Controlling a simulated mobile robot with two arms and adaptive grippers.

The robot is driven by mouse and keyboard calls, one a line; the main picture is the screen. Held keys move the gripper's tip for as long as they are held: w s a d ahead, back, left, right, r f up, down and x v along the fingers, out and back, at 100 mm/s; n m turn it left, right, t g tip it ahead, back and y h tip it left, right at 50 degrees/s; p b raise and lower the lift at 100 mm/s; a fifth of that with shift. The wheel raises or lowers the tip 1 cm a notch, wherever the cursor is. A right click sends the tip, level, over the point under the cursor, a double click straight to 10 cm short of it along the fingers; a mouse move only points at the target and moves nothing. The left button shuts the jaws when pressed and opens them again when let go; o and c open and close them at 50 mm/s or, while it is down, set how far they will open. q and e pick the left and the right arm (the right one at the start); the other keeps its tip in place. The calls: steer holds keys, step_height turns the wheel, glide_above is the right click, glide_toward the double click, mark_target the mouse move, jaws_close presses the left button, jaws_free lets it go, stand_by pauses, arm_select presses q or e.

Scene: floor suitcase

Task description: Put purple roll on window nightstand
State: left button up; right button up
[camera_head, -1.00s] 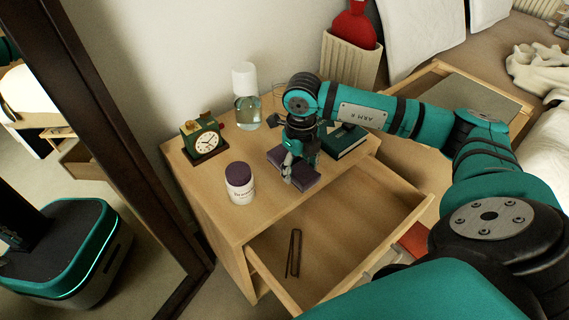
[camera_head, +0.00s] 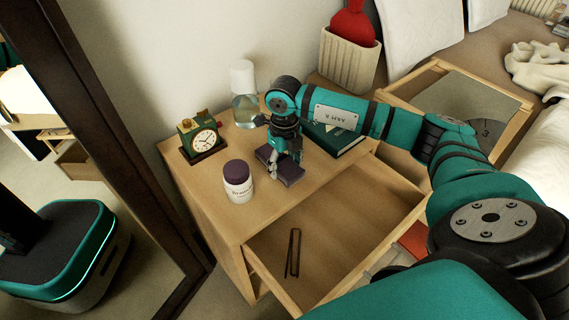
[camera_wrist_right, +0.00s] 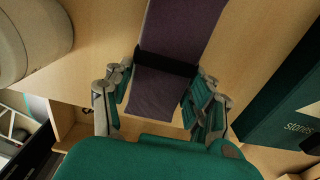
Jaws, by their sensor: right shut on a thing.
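The purple roll (camera_head: 290,172), dark purple with a black band, is at the top of the wooden nightstand (camera_head: 215,205), between the jar and the green book. My right gripper (camera_head: 276,170) points down and is shut on the roll. In the right wrist view, its fingers (camera_wrist_right: 160,88) are at either side of the roll (camera_wrist_right: 158,95) near the band. The roll is on or just above the wood; I cannot tell which. The gripper hides its middle in the head view. My left gripper is not in view.
A green clock (camera_head: 201,138), a clear bottle (camera_head: 244,95), a purple-lidded jar (camera_head: 238,182) and a green book (camera_head: 340,142) stand around the roll. The drawer (camera_head: 340,225) is open, with a dark hairpin-shaped item (camera_head: 293,253) inside. A mirror (camera_head: 75,130) stands left.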

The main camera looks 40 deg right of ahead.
mark_target(284, 164)
steer(key=o, duration=1)
steer(key=shift+f, duration=0.1)
steer(key=shift+o, duration=0.2)
step_height(284, 164, up, 6)
steer(key=shift+f+p, duration=0.15)
steer(key=shift+p, duration=0.65)
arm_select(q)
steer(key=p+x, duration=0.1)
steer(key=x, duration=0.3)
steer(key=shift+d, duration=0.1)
arm_select(e)
step_height(284, 164, up, 7)
steer(key=shift+f, duration=0.15)
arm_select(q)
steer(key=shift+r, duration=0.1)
